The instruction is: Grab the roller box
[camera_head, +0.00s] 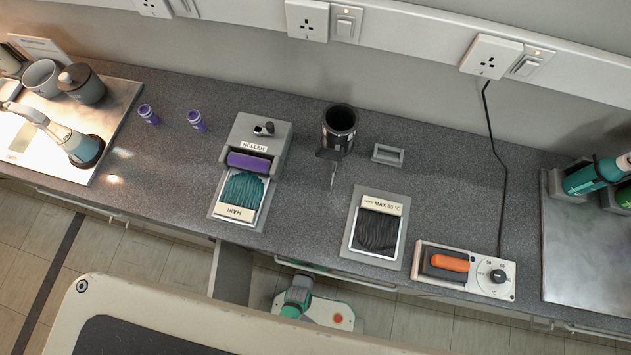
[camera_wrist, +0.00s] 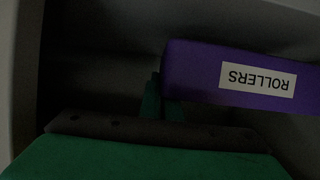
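The roller box is a purple box (camera_wrist: 225,75) with a white label reading ROLLERS, upside down in the wrist view. It is in a dark space and runs past the right edge of the picture. My gripper (camera_wrist: 164,100) has narrow green fingers at the left end of the box. The fingers look close together, and part of one seems hidden by the box. Whether they touch or grip it is too dark to tell. In the head view, my green and white arm (camera_head: 298,296) is low in front of the counter, and the gripper and box are hidden.
An open panel (camera_head: 230,274) stands under the counter (camera_head: 310,205), left of my arm. On the counter are a roller stand (camera_head: 262,133), a hair tray (camera_head: 239,197), a dark tray (camera_head: 378,228), a dark cup holder (camera_head: 338,122) and a control box (camera_head: 465,270).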

